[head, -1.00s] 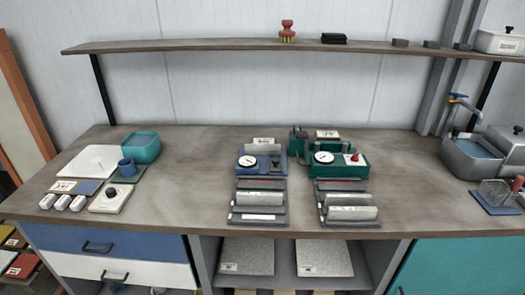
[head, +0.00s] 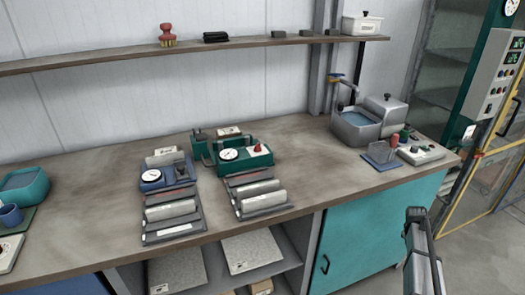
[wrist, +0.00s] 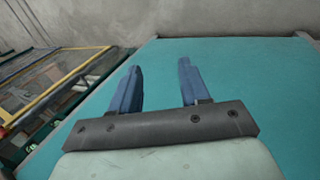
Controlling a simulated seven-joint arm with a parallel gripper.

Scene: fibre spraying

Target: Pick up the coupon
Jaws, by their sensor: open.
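I cannot tell for sure which item is the coupon. In the head view, flat grey speckled plates lie on the shelf under the bench, one at the left (head: 177,269) and one at the right (head: 253,250). My gripper (wrist: 158,68) is open and empty in the wrist view, its two blue fingers apart in front of a plain teal surface (wrist: 235,85). In the head view, part of my arm shows at the lower right, in front of the bench's teal door (head: 365,225) and well right of the plates. The fingers are not clear there.
On the bench (head: 100,190) stand a blue gauge device (head: 160,177), a green gauge device (head: 240,153), racks with pale rolls (head: 262,189), a teal tub (head: 24,187) and a water basin (head: 362,125). A wall shelf (head: 110,60) runs above. Floor is clear at the right.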

